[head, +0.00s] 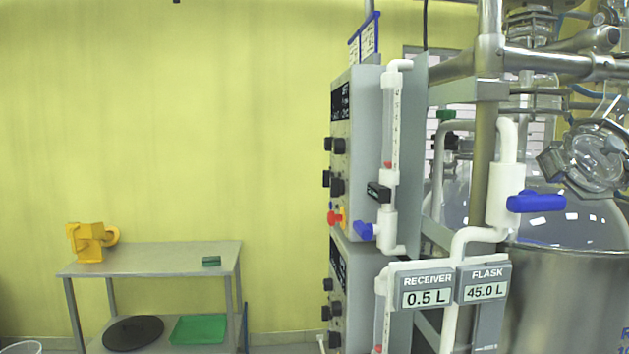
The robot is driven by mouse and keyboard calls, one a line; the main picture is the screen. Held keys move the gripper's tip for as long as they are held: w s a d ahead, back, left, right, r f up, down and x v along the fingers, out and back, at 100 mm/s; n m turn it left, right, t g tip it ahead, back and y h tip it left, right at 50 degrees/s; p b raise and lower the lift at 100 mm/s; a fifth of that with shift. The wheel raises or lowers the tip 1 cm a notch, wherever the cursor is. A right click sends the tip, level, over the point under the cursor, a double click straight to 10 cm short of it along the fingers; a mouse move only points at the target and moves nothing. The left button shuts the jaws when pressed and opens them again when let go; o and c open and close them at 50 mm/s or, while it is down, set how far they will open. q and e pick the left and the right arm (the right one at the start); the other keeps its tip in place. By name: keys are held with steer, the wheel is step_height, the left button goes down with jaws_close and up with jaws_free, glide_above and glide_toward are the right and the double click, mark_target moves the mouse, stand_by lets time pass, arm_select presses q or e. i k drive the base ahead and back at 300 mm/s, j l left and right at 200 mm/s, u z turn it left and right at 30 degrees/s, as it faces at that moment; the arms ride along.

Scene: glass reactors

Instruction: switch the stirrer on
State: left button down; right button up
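A grey control box (361,150) is seen at a steep angle in the middle of the head view. Its front face carries several black knobs (337,187), a red button (333,218) and a yellow part beside it. A second grey control box (355,285) with more black knobs (327,313) sits below it. The labels on both faces are too oblique to read, so I cannot tell which control is the stirrer's. Neither of my grippers is in view.
A glass reactor with a steel vessel (570,290), white pipes and blue valve handles (536,201) fills the right. Displays read receiver 0.5 L (426,297) and flask 45.0 L (485,292). A metal table (170,258) with a yellow object (88,242) stands left.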

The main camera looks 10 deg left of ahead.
mark_target(328, 174)
steer(key=i+j, duration=0.1)
steer(key=j, duration=0.45)
steer(key=i+j, duration=0.2)
steer(key=j, duration=0.15)
steer(key=i+j+z, duration=0.1)
steer(key=j, duration=0.3)
steer(key=i+j, duration=0.3)
steer(key=i+j+z, duration=0.1)
steer(key=j, duration=0.35)
steer(key=i+j, duration=0.25)
steer(key=j, duration=0.15)
